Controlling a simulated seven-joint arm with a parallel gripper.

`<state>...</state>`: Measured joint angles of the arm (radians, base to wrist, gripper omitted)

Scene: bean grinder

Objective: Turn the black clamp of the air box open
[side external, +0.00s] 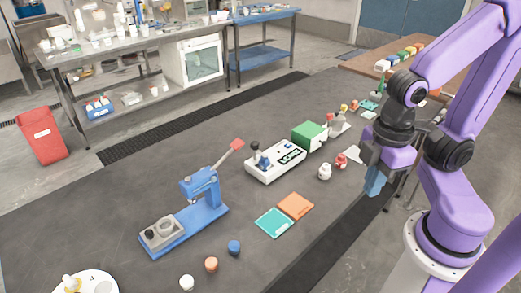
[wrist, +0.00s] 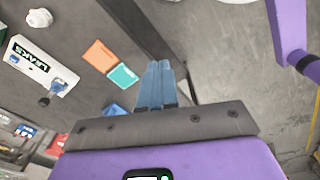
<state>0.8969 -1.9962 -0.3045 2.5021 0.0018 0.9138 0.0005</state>
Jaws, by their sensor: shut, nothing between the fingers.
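The air box (side external: 277,163) looks to be the white box with a "LEAKS" label, standing mid-table. A black knob (side external: 255,146), apparently the clamp, sits above a blue part at its left end; whether it is open or closed I cannot tell. In the wrist view the box (wrist: 36,58) is at the left, with the black knob (wrist: 44,101) beside the blue part. My gripper (side external: 374,186) is at the table's right edge, well right of the box. Its blue fingers (wrist: 158,68) are together and empty, touching nothing.
A blue press (side external: 203,192) with a red handle stands left of the box. Orange (side external: 295,206) and teal (side external: 274,222) pads lie in front. A green block (side external: 309,135), a white pot (side external: 324,172) and a red item (side external: 341,160) are near the box. Bare table lies around the pads.

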